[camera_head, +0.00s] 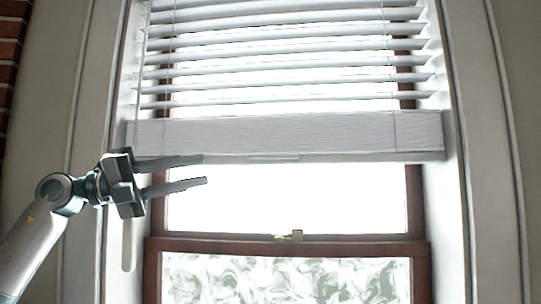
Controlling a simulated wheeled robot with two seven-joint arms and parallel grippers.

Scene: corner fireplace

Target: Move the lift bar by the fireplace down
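The white lift bar (350,156) is the rail at the bottom of the window blind. It runs level across the upper window, with a thin lip near its middle. My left gripper (205,170) comes in from the left, at the bar's left part. Its two fingers point right and stand apart, with nothing seen between them. The upper finger overlaps the bar's lower edge in the picture, and the lower finger is below it. I cannot tell whether the upper finger touches the bar. My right gripper is not in view.
A pale stack of slats (290,132) sits just above the bar, with spaced slats higher up. Below are bright glass, a brown window rail (370,249) with a small brass latch (290,236), and a patterned lower pane (290,280). A white wand (128,255) hangs at the left.

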